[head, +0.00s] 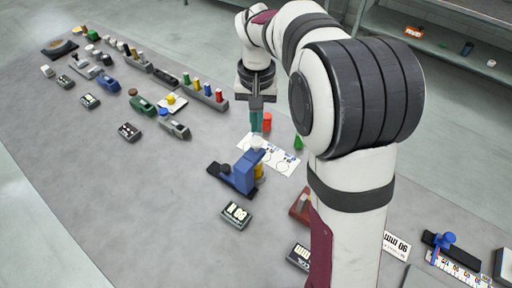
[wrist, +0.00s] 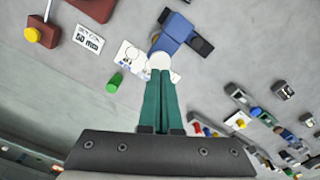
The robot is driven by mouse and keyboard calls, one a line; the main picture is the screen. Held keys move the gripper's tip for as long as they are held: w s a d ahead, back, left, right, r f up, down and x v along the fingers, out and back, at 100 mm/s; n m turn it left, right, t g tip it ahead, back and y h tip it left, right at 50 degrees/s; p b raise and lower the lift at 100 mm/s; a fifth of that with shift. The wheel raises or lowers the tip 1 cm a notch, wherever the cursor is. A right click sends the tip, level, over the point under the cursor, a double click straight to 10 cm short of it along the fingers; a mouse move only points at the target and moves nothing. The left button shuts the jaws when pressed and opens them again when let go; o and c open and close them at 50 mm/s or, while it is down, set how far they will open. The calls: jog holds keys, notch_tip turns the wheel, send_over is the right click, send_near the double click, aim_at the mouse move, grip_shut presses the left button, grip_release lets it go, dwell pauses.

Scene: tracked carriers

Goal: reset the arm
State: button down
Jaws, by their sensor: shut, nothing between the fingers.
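My gripper (head: 256,122) points down over the middle of the table. Its two green fingers (wrist: 160,75) are together in the wrist view, with nothing between them. Just past the fingertips is a blue carrier (head: 243,172) with a white round top, which also shows in the wrist view (wrist: 178,32). I cannot tell whether the fingertips touch the white top. A white printed card (head: 281,161) lies beside the carrier. A red cylinder (head: 267,121) and a green piece (head: 298,143) stand near the gripper.
Several carriers and coloured pegs in a block (head: 203,93) fill the back left of the grey table (head: 120,185). A black label box (head: 235,215) lies in front. A blue-knobbed slider (head: 446,241) is at the right. The front left of the table is clear.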

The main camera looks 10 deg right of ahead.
dwell(0.3)
jog(key=s+m+y, duration=0.1)
jog(key=s+m, duration=0.1)
jog(key=s, duration=2.6)
jog(key=shift+a+r+m+y, duration=0.3)
jog(key=shift+a+r+y, duration=0.05)
jog(key=shift+y, duration=0.05)
